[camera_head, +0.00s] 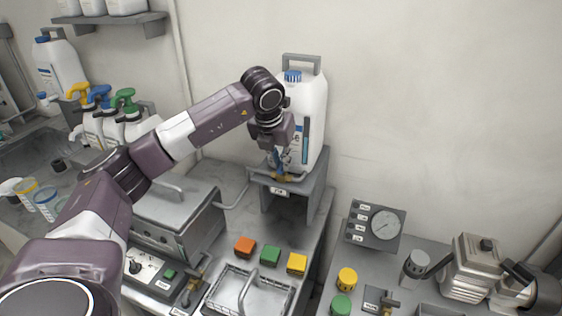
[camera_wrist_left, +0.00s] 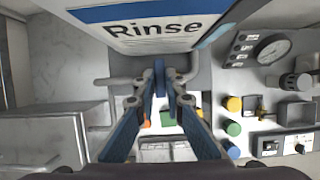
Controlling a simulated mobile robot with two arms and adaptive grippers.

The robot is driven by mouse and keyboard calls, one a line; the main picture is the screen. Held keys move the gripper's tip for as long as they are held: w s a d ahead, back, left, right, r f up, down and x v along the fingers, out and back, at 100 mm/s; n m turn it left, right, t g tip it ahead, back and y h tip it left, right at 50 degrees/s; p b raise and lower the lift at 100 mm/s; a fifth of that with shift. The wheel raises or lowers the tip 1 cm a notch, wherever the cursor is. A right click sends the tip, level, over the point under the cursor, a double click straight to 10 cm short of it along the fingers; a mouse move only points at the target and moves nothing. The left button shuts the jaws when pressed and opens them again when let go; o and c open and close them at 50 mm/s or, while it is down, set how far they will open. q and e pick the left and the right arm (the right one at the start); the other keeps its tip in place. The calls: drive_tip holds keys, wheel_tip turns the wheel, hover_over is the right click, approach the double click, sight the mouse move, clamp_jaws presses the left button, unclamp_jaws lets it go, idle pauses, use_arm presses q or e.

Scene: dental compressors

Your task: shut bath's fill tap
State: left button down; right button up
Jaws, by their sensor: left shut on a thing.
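A white Rinse canister (camera_head: 315,105) with a blue cap stands on a grey stand against the wall. Its label fills the top of the left wrist view (camera_wrist_left: 150,32). The fill tap (camera_head: 278,177), with brass and blue parts, is at the canister's lower front. A pipe runs from there towards the metal bath (camera_head: 170,215). My left gripper (camera_head: 277,158) is at the tap, its fingers closed on the blue tap lever (camera_wrist_left: 160,76). The fingers partly hide the tap, so the lever's exact angle is hard to tell. My right gripper is out of view.
A wire basket (camera_head: 248,293) and orange, green and yellow blocks (camera_head: 270,254) lie in front. Another brass tap (camera_head: 191,287) is by the bath's front. A gauge panel (camera_head: 375,225) stands right. Pump bottles (camera_head: 125,120) stand left, behind my arm.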

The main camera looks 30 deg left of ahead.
use_arm(q)
drive_tip(key=c, duration=2)
unclamp_jaws()
drive_tip(key=v, duration=1.2)
drive_tip(key=shift+s, duration=0.1)
